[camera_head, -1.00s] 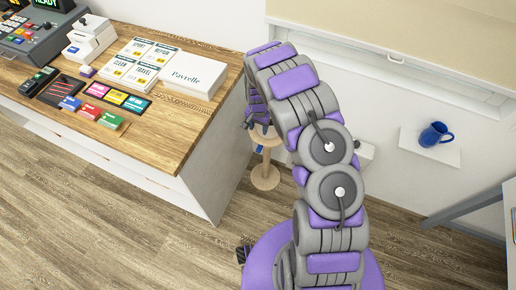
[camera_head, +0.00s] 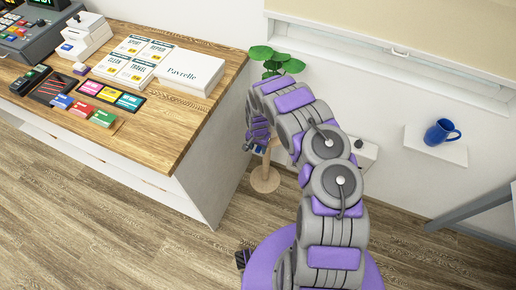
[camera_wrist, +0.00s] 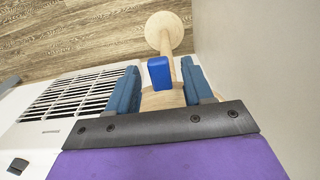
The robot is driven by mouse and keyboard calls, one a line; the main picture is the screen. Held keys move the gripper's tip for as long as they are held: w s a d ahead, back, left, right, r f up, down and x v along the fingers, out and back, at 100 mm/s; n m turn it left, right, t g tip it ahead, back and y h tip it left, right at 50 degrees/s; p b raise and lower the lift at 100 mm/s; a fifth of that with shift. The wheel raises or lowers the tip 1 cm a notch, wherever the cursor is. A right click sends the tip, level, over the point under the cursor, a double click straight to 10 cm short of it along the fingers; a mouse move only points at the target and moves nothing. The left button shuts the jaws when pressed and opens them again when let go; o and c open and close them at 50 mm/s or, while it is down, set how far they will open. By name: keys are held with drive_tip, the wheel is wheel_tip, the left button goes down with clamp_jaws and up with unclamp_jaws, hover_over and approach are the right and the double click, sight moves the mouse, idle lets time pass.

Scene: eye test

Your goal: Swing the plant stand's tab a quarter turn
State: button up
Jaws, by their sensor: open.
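The plant stand is pale wood with a round base (camera_head: 265,180), beside the counter's end. Green leaves (camera_head: 275,60) show above my arm; the stand's upper part is mostly hidden behind the arm. In the wrist view the stand's base (camera_wrist: 168,32) is at the top and its post runs down toward my gripper (camera_wrist: 159,70). The blue tab (camera_wrist: 160,73) sits between my two blue fingers, with gaps on both sides. My gripper is open, and it also shows small beside the post in the head view (camera_head: 256,147).
A wooden-topped counter (camera_head: 160,120) with cards and a white box (camera_head: 188,72) stands left of the stand. A wall is close on the right in the wrist view. A white vented unit (camera_wrist: 70,105) is at left. A blue mug (camera_head: 438,132) sits on a small shelf.

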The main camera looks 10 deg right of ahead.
drive_tip(key=shift+c, duration=0.4)
clamp_jaws()
idle(0.4)
